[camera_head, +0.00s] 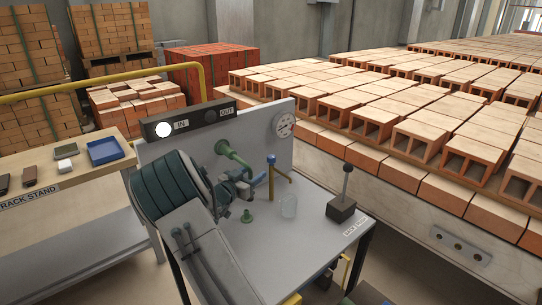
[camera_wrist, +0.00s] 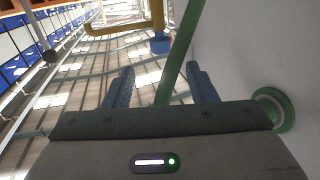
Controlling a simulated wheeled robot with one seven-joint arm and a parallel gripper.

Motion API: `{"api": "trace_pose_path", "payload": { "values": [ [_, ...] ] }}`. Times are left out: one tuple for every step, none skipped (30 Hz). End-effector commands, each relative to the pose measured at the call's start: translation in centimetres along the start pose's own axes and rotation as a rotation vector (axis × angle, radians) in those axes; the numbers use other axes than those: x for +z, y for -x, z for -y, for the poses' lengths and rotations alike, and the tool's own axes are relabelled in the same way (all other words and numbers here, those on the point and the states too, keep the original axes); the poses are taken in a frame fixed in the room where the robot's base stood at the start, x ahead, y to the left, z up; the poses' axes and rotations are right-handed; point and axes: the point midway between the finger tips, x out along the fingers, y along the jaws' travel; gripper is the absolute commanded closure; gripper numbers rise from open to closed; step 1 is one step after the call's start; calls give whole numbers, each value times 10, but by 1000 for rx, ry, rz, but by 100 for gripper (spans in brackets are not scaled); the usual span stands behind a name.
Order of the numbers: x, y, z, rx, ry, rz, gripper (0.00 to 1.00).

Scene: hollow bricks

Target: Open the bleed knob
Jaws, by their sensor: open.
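A blue knob (camera_head: 271,160) tops a thin yellow spout (camera_head: 272,182) on the grey bench; I take it as the bleed knob, though no label for it is readable. A blue piece on a yellow pipe (camera_wrist: 159,44) shows ahead in the wrist view, likely the same knob. My gripper (camera_head: 245,184) is open, left of the knob and apart from it. A green pipe (camera_wrist: 181,55) runs past between the two blue fingers (camera_wrist: 160,88) in the wrist view; whether they touch it cannot be told. My arm hides part of this pipe in the head view.
The back panel carries a gauge (camera_head: 284,125) and a lit IN lamp (camera_head: 164,129). A clear jar (camera_head: 289,206) stands below the spout. A black lever box (camera_head: 341,208) stands right of it. A side table with a blue tray (camera_head: 105,151) is left; bricks (camera_head: 420,135) fill the right.

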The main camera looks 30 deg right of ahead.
Motion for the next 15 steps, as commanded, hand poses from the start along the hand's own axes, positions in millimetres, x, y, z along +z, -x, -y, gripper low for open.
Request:
{"api": "trace_pose_path", "payload": {
  "values": [
    [0,0,0,8,3,-11,48],
    [0,-1,0,12,4,-15,48],
    [0,-3,1,14,5,-19,48],
    [0,-5,1,13,5,-20,48],
    [-1,-8,2,13,5,-20,48],
    [-1,-13,2,11,5,-19,48],
    [-1,-18,2,10,5,-19,48],
    [-1,-24,2,10,5,-20,48],
    [-1,-31,2,9,5,-18,48],
    [-2,-38,3,9,4,-18,48],
    [-2,-45,2,9,5,-19,48],
    [-2,-53,2,8,5,-18,48],
    [-2,-60,2,8,5,-18,48],
    [-2,-67,2,9,4,-19,48],
    [-2,-76,2,9,5,-17,48]
  ]
}}
